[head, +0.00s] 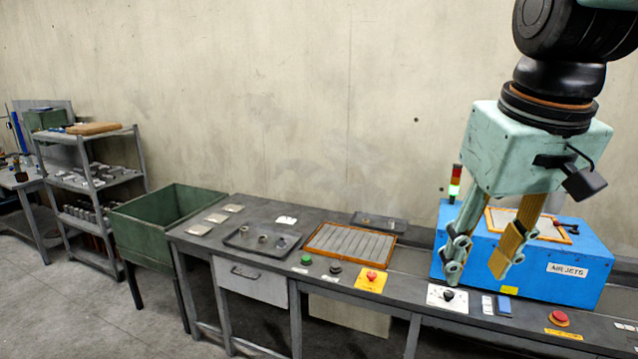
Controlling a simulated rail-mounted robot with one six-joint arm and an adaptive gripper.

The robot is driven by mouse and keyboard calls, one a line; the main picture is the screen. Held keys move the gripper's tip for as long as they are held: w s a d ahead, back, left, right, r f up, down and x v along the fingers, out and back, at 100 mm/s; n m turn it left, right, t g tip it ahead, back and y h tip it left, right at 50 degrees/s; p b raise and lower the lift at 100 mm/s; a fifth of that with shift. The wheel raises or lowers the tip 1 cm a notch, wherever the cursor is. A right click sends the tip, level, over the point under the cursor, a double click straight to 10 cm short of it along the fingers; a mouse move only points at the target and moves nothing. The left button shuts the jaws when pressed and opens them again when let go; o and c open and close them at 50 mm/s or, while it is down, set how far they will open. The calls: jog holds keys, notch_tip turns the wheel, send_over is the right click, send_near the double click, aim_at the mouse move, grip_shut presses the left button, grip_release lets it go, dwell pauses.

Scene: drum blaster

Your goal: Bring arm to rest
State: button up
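My gripper (476,274) hangs from my arm at the right of the head view, pointing down. Its two fingers are spread apart, and I see nothing held between them. It is in front of the blue box labelled "AIR JETS" (577,288), which stands on the right part of the workbench (410,285). The fingers cover part of the box's front and top. Whether the fingertips touch anything is hard to tell, but they appear above the bench.
An orange-framed slotted tray (351,243) and dark trays with small metal parts (262,240) lie on the bench. Red buttons (559,318) and a black knob (448,295) line its front. A green bin (140,232) and a shelf rack (82,182) stand left. A signal light (455,182) shows green.

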jog(key=s+a+f, duration=0.1)
jog(key=s+f, duration=0.1)
jog(key=s, duration=0.6)
jog(key=s+a+f+m, duration=0.1)
jog(key=s+f, duration=0.2)
jog(key=s, duration=0.5)
jog(key=shift+s+a+t+b, duration=0.2)
jog(key=shift+a+t+b, duration=0.1)
jog(key=shift+t, duration=0.1)
jog(key=shift+r, duration=0.1)
